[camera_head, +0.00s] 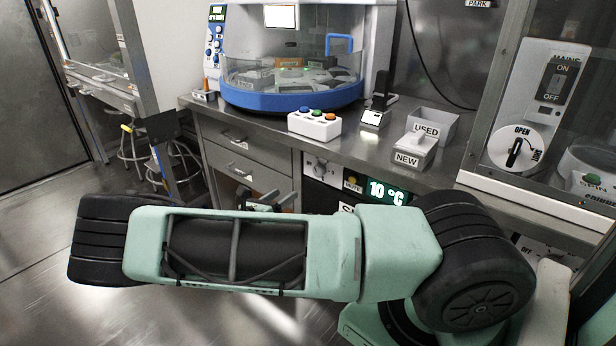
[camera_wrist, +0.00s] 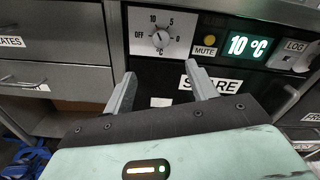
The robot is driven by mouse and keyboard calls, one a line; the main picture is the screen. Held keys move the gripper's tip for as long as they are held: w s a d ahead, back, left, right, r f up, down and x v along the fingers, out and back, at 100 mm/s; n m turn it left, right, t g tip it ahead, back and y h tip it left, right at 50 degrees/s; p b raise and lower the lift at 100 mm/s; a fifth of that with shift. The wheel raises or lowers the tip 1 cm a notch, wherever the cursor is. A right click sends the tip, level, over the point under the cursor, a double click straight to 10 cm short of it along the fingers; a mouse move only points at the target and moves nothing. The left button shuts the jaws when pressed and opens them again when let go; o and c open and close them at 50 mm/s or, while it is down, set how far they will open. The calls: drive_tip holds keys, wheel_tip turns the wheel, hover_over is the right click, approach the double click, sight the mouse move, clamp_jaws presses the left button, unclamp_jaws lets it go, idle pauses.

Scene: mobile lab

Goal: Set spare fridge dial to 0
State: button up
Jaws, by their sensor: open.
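The SPARE label (camera_wrist: 207,85) is below, partly covered by a finger. My gripper (camera_wrist: 160,70) is open and empty, its two fingers apart, below and in front of the dial. In the head view the dial (camera_head: 319,168) sits under the counter, and my arm hides most of the gripper.
Drawers (camera_wrist: 53,35) stand left of the panel. On the counter above are a button box (camera_head: 315,124) and NEW (camera_head: 411,152) and USED (camera_head: 434,122) trays.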

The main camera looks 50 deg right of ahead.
sight(317, 173)
drive_tip(key=d, duration=1)
drive_tip(key=w+d, duration=0.1)
drive_tip(key=d, duration=0.4)
drive_tip(key=shift+d, duration=0.35)
drive_tip(key=c, duration=1)
